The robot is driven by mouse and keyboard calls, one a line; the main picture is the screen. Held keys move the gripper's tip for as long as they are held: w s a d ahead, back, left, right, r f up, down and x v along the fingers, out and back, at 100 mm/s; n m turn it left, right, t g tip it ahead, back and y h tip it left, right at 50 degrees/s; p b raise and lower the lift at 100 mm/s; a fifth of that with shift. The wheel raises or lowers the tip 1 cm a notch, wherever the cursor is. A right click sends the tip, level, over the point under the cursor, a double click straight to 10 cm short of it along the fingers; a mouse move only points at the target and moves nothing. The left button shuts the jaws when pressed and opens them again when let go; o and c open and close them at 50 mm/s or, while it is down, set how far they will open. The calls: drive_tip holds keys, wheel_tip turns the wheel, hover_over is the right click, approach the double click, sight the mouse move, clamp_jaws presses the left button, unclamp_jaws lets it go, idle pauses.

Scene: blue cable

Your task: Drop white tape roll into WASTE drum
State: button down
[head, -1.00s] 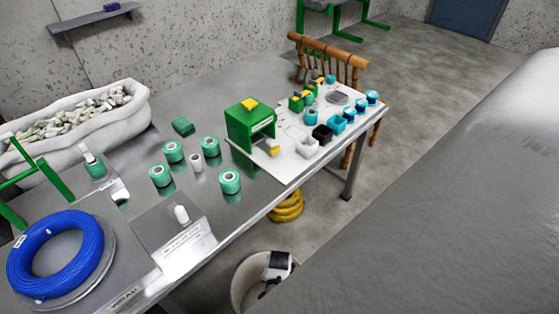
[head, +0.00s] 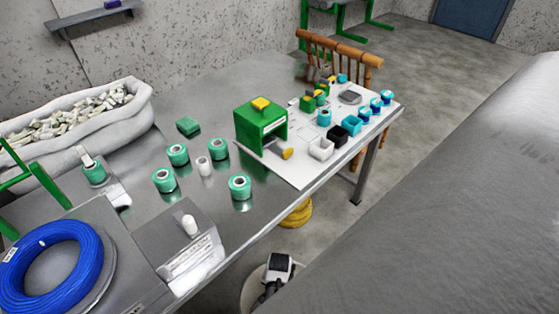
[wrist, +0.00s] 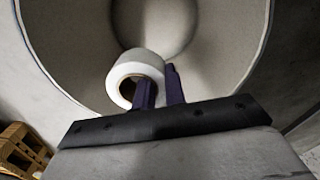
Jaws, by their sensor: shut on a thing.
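In the wrist view my gripper (wrist: 159,92) is shut on a white tape roll (wrist: 138,64), with one purple finger inside its hole and the other against its outside. The roll is over the wide mouth of a pale round drum (wrist: 262,25), whose inside looks empty where it shows. In the head view the drum (head: 249,288) stands on the floor beside the table, cut by the bottom edge. My gripper is over it there; its fingers and the roll are hard to make out. No WASTE label shows.
A metal table (head: 240,212) holds green rolls, a small white roll (head: 204,167), a green box (head: 260,126), small bins and a blue cable coil (head: 50,268). A yellow coil (head: 297,214) lies below the table. A wooden pallet (wrist: 22,150) is near the drum.

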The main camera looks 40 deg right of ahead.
drive_tip(key=shift+f+b, duration=0.35)
drive_tip(key=shift+f, duration=0.45)
drive_tip(key=c, duration=1.4)
unclamp_jaws()
drive_tip(key=shift+r, duration=0.1)
wheel_tip(320, 180, up, 14)
drive_tip(key=shift+f+p, duration=0.1)
drive_tip(key=shift+p, duration=0.2)
